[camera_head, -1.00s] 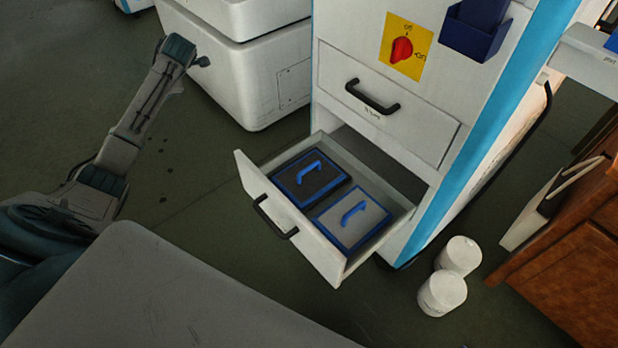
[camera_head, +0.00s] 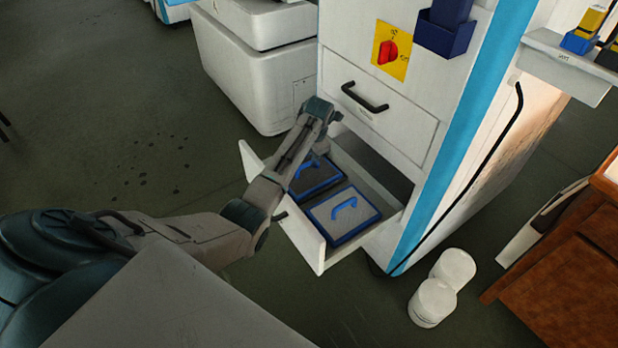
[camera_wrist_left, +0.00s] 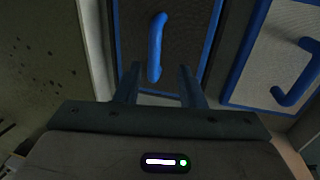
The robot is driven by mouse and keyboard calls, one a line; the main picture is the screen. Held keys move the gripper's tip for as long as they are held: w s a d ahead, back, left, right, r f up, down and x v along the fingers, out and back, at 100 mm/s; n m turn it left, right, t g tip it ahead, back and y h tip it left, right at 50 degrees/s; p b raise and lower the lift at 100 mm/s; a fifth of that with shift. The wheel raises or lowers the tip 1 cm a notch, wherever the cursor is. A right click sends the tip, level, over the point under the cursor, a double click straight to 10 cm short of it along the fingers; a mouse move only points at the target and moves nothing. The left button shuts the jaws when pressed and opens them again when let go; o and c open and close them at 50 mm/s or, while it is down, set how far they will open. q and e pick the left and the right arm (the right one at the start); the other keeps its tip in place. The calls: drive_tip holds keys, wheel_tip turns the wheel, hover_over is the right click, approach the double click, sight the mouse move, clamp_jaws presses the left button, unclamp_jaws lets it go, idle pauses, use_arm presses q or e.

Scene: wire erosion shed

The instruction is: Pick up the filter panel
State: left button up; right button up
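Two blue-framed filter panels lie side by side in the open drawer (camera_head: 312,250). The dark panel (camera_head: 318,178), with a blue handle, is on the left and partly covered by my left arm. The light grey panel (camera_head: 340,220), also with a blue handle, is on the right and clear. My left gripper (camera_head: 318,150) is over the dark panel, its fingers hard to make out there. In the left wrist view, the gripper (camera_wrist_left: 160,84) is open and empty. The dark panel's handle (camera_wrist_left: 156,45) is ahead, roughly between the fingers. My right gripper is out of view.
The drawer sticks out from a white cabinet (camera_head: 375,120) with a closed drawer above. Two white cylinders (camera_head: 433,302) stand on the floor to the right, near a wooden cabinet (camera_head: 560,280). Open floor (camera_head: 130,150) lies to the left.

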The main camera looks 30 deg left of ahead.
sight(308, 163)
use_arm(q)
drive_tip(key=f, duration=0.2)
drive_tip(key=a+f+b, duration=0.1)
drive_tip(key=w+f, duration=0.1)
drive_tip(key=f, duration=0.1)
drive_tip(key=shift+a+f+b, duration=0.25)
drive_tip(key=shift+f+b, duration=0.05)
drive_tip(key=shift+b, duration=0.05)
drive_tip(key=shift+f, duration=0.2)
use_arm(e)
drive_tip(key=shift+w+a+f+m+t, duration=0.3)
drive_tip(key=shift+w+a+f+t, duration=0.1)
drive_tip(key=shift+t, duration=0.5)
use_arm(q)
drive_tip(key=shift+c, duration=0.5)
clamp_jaws()
